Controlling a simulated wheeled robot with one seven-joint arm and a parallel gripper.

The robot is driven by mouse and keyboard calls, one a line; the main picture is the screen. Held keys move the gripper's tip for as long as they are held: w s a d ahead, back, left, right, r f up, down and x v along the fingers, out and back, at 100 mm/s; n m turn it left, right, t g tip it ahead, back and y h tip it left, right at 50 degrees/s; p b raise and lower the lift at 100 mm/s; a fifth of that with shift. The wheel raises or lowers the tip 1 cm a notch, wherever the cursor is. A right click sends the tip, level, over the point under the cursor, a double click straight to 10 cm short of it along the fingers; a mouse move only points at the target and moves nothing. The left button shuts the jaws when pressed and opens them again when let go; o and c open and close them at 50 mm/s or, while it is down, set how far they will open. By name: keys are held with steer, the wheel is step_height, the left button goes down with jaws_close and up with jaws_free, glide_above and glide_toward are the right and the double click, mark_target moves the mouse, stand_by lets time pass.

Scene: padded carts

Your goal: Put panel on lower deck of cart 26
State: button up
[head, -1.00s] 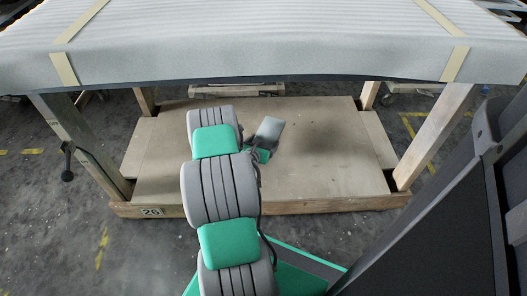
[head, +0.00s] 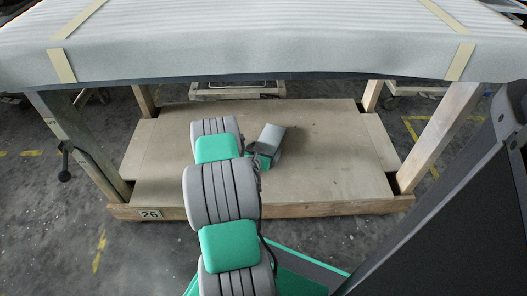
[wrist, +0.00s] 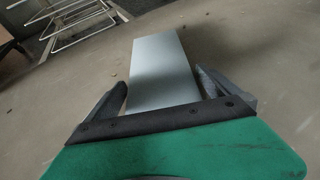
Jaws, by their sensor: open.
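Cart 26 shows in the head view, its number plate (head: 151,213) on the front left edge of its wooden lower deck (head: 335,165). In the wrist view the panel (wrist: 158,58) is a flat, pale grey rectangle between the fingers of my gripper (wrist: 161,80). The fingers are open, one on each side of the panel, with a small gap at the right. Behind it is a beige surface that looks like the lower deck; I cannot tell whether the panel lies fully flat.
Wooden posts stand at the left and right (head: 440,135), with a dark knob at the left post. The right part of the lower deck is clear. A wire rack (wrist: 75,22) shows in the wrist view.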

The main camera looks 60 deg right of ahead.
steer(key=p+v, duration=0.4)
steer(key=v, duration=0.8)
steer(key=shift+r, duration=0.1)
steer(key=w+a+r+m+t+y, duration=0.1)
steer(key=w+a+r+m+y, duration=0.5)
steer(key=w+a+r+m, duration=0.9)
steer(key=s+a+r+m+y, duration=0.1)
steer(key=a+r+y, duration=0.25)
steer(key=a, duration=0.85)
steer(key=s+a+r+m+y, duration=0.15)
steer(key=a+r, duration=0.35)
steer(key=a, duration=0.7)
steer(key=s+a+r+m+y, duration=0.1)
steer(key=s+a+r+y, duration=0.1)
steer(key=s+a, duration=0.4)
steer(key=shift+a+r+y, duration=0.15)
steer(key=shift+a+y, duration=0.15)
steer(key=shift+a, duration=0.3)
steer(key=shift+c, duration=0.4)
